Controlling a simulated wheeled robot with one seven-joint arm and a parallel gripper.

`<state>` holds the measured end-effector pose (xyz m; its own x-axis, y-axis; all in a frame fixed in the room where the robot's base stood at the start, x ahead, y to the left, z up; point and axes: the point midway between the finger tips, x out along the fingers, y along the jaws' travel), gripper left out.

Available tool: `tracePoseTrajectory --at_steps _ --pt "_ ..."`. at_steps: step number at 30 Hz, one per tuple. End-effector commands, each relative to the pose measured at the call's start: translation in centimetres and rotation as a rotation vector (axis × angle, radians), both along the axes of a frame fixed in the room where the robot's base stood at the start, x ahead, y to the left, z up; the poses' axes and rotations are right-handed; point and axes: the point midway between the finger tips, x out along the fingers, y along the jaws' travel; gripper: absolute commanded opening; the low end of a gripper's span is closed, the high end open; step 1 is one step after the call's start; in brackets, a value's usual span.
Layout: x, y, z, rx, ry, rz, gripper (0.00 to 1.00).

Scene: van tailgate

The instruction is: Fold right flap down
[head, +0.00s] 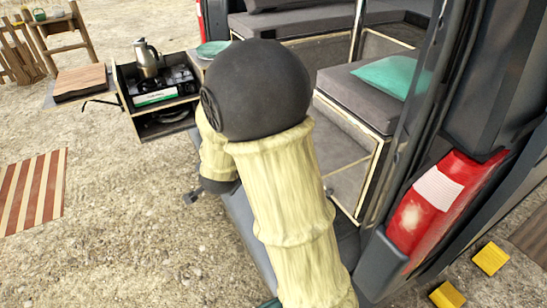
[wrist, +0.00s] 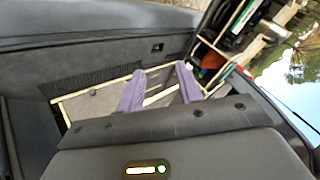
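My gripper (wrist: 160,70) shows in the wrist view with two purple fingers standing apart, with nothing seen between them. Past the fingers is a grey panel with cream edges (wrist: 98,101) inside the van. I cannot tell whether the fingers touch it. In the head view my arm hides the gripper. No part can be surely told as the right flap. The head view shows a pull-out kitchen box (head: 128,100) and a cream-edged bench (head: 352,98) to its right inside the van.
A metal kettle (head: 147,58) stands by a stove (head: 165,88) in the box. A teal plate (head: 213,49) lies beside it. A teal cushion (head: 392,76) rests on the bench. The red tail light (head: 428,205) and door frame stand close at right. Gravel at left is mostly open.

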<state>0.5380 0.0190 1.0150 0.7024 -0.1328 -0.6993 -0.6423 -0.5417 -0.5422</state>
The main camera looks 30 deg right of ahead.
Motion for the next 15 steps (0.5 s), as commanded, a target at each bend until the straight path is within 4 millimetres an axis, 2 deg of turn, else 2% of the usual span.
tracePoseTrajectory --at_steps 1,3,7,11,15 --pt "1.6 -0.2 -1.5 0.027 -0.060 -0.101 0.35" --pt "3.3 -1.1 -2.4 0.067 -0.161 -0.263 0.35" --pt "5.3 -2.8 -3.9 0.116 -0.362 -0.547 0.35" --pt "5.5 -4.4 -5.5 0.131 -0.589 -0.801 0.35" --pt "4.0 -5.2 -6.6 0.114 -0.839 -1.012 0.35"
